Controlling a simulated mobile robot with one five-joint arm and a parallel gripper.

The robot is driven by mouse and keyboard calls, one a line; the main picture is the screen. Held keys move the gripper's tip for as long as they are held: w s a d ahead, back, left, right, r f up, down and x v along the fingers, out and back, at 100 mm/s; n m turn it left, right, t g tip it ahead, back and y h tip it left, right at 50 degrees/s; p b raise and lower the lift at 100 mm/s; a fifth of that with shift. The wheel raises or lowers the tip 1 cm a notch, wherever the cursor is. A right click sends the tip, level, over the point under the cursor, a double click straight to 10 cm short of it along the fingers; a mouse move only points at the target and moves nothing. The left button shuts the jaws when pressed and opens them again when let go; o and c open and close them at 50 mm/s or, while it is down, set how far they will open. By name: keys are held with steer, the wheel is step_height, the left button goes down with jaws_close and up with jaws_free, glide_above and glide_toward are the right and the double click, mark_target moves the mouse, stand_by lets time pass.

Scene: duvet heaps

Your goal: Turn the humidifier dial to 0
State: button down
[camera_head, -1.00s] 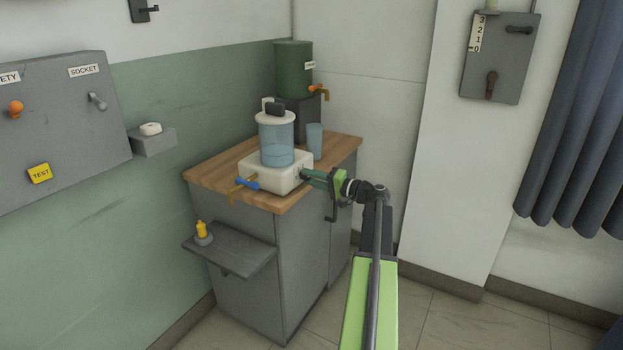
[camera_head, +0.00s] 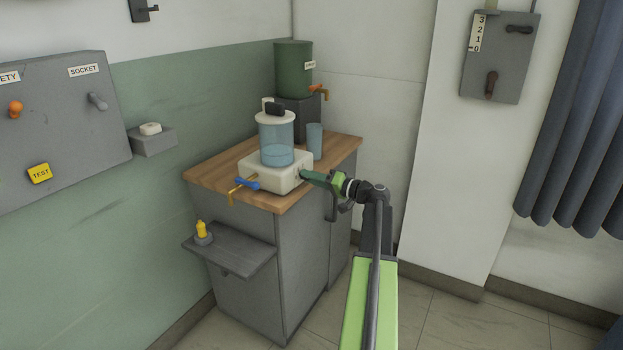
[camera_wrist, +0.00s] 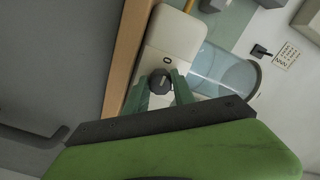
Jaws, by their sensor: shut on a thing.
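The humidifier has a cream base (camera_head: 262,180) with a clear water tank (camera_head: 277,142) under a white lid, on the wooden counter top. My gripper (camera_head: 307,176) reaches in from the right to the side face of the base. In the wrist view, my gripper (camera_wrist: 160,92) has its two green fingers on either side of a dark round dial (camera_wrist: 160,80), shut on it. A small dark "0" mark (camera_wrist: 166,60) shows on the base beside the dial. In the head view the fingers mostly hide the dial.
A blue-handled tap (camera_head: 246,183) sticks out at the base's front left. A blue cup (camera_head: 314,139) and a green dispenser (camera_head: 293,68) stand behind. A grey shelf with a yellow-topped item (camera_head: 201,230) is at the cabinet's front. The floor to the right is clear.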

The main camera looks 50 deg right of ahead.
steer(key=c, duration=1.1)
jaws_free()
steer(key=shift+o, duration=0.2)
steer(key=shift+s, duration=0.1)
steer(key=v, duration=1.7)
steer(key=shift+s, duration=0.15)
steer(key=shift+f, duration=0.1)
